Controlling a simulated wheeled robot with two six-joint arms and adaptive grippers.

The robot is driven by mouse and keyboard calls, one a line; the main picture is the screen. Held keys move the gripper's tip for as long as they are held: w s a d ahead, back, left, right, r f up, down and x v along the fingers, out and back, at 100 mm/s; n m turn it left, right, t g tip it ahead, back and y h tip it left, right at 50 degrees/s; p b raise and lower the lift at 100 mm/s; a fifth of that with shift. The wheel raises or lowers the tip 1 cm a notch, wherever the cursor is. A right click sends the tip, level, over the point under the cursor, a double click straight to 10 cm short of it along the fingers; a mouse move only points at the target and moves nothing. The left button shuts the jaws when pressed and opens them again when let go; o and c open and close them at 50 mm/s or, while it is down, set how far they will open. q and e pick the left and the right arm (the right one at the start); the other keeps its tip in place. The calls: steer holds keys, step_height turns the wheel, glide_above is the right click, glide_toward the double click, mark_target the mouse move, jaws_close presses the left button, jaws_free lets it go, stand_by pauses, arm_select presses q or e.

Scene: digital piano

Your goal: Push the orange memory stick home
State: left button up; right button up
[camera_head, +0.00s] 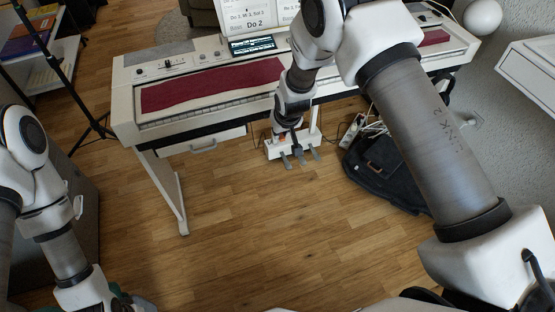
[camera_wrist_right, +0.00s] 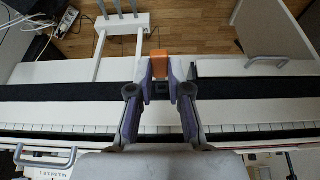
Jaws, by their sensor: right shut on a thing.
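The orange memory stick (camera_wrist_right: 160,66) shows in the right wrist view between the fingertips of my right gripper (camera_wrist_right: 162,76). The gripper is shut on it, with one finger on each side. The stick is at the front edge of the white digital piano (camera_wrist_right: 55,73); I cannot tell how deep it sits in any socket. In the head view my right gripper (camera_head: 284,140) is small and low at the piano's front (camera_head: 123,112), largely hidden by my own wrist. My left arm is at the lower left, and its gripper (camera_head: 118,301) is only partly visible at the bottom edge.
A red cloth strip (camera_head: 212,84) covers part of the keys. A pedal unit (camera_head: 302,146) stands on the floor below. A dark bag (camera_head: 385,172) and cables lie to its right. A white drawer unit (camera_head: 530,70) is at the right. The wooden floor in front is clear.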

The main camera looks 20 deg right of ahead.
steer(key=b+x, duration=0.1)
steer(key=x, duration=0.3)
steer(key=shift+w+f, duration=0.1)
steer(key=shift+w, duration=0.15)
steer(key=shift+d+r, duration=0.1)
steer(key=shift+r, duration=0.1)
steer(key=shift+w+p, duration=0.15)
steer(key=shift+p, duration=0.25)
steer(key=shift+w+r+p, duration=0.1)
steer(key=shift+w+p, duration=0.2)
arm_select(q)
step_height(320, 180, down, 3)
steer(key=shift+r+b, duration=0.1)
steer(key=shift+b, duration=0.4)
arm_select(e)
steer(key=w, duration=0.4)
steer(key=shift+w, duration=0.4)
